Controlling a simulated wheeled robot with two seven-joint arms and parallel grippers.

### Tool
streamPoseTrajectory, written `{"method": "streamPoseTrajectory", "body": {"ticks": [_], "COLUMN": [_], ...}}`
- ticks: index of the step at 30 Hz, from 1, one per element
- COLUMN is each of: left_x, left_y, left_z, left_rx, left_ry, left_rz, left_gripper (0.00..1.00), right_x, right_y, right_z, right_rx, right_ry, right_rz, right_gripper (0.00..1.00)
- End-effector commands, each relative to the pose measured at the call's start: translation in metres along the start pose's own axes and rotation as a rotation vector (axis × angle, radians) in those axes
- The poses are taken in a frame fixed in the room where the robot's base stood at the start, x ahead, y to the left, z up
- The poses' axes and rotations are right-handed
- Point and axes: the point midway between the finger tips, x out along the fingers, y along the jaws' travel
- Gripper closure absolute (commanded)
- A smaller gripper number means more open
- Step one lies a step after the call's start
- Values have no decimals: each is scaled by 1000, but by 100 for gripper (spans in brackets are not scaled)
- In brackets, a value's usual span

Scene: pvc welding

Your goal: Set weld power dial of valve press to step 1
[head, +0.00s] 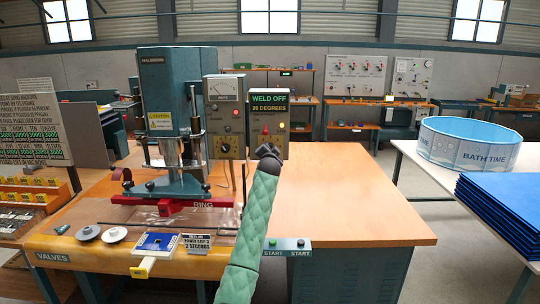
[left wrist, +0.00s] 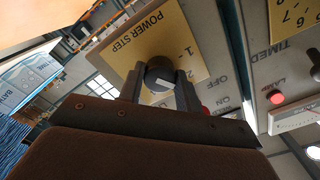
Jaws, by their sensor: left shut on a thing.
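The valve press (head: 168,95) stands on the wooden bench, with a control box under a green-lettered display reading "WELD OFF" and "20 DEGREES" (head: 269,103). My left gripper (head: 267,151) is at the lower part of this box and hides the dial there in the head view. In the left wrist view, the yellow "POWER STEP" plate (left wrist: 135,47) carries a dark round dial knob (left wrist: 158,74) with a pale mark. My left gripper's fingers (left wrist: 160,90) are shut on the knob, one on each side. Numerals 1 and 2 show beside it; which one the mark selects I cannot tell. My right gripper is not in view.
The bench top right of the press (head: 345,200) is clear.

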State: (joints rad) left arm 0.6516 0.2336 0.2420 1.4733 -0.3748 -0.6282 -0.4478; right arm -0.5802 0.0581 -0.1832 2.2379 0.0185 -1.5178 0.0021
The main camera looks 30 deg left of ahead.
Motion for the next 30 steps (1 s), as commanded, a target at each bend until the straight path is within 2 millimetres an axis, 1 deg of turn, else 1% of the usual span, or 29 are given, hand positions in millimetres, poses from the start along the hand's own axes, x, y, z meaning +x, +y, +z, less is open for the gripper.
{"method": "streamPoseTrajectory", "body": {"ticks": [1, 6, 12, 15, 21, 30], "left_x": [0, 0, 0, 0, 0, 0], "left_y": [5, 5, 6, 6, 6, 6], "left_z": [4, 3, 3, 3, 2, 2], "left_rx": [-47, -209, -399, -493, -673, -880], "left_ry": [-4, -4, -4, -4, -6, -6], "left_rz": [3, 4, 4, 4, 4, 3], "left_gripper": [89, 89, 89, 89, 89, 89], "right_x": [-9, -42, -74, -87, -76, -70], "right_y": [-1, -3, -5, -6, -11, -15], "right_z": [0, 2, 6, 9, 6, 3], "right_rx": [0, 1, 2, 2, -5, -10], "right_ry": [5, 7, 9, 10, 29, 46], "right_rz": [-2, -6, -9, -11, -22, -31], "right_gripper": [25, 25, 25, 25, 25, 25]}}
